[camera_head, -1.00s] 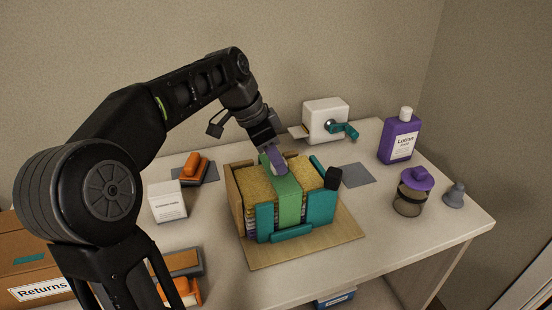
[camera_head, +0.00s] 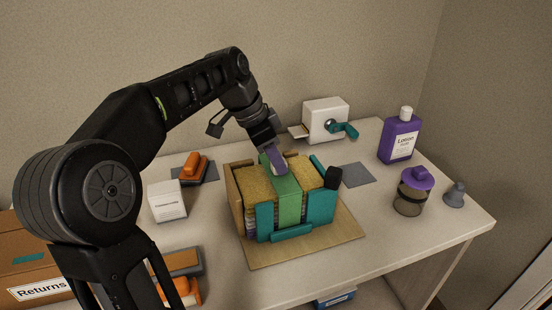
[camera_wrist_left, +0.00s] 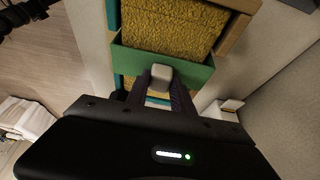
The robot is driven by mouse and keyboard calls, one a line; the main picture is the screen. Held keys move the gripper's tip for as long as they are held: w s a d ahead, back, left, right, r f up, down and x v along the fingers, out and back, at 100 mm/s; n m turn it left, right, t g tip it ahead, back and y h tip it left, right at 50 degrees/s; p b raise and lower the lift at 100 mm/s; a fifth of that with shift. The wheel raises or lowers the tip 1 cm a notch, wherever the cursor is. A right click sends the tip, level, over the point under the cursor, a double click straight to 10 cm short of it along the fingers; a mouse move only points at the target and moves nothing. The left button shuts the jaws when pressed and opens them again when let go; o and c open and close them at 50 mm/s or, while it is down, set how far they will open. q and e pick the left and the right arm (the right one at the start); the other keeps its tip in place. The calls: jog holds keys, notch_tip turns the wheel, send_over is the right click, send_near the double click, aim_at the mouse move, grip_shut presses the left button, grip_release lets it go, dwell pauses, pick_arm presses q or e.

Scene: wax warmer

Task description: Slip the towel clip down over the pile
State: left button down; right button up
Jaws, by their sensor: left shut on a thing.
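The towel pile (camera_head: 251,185) is yellow on top and stands in a wooden and teal holder (camera_head: 318,207) on a wooden board. The green towel clip (camera_head: 287,205) lies across the top of the pile, with an arm hanging down its front face. The clip's far side is hidden. My right gripper is not in view.
A white box (camera_head: 168,201) and an orange-handled tool (camera_head: 194,166) stand left of the holder. A white device with a teal crank (camera_head: 325,118) is behind. A purple lotion bottle (camera_head: 400,138) and a purple-lidded jar (camera_head: 411,192) stand right. The table's front right is clear.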

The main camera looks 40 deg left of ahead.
pick_arm(q)
jog(key=shift+f+b, duration=0.4)
jog(key=shift+f, duration=0.15)
dwell(0.4)
jog(key=c, duration=1)
grip_release()
jog(key=shift+r, duration=0.15)
jog(key=p+v, duration=0.5)
jog(key=v, duration=0.3)
dwell(0.8)
dwell(0.3)
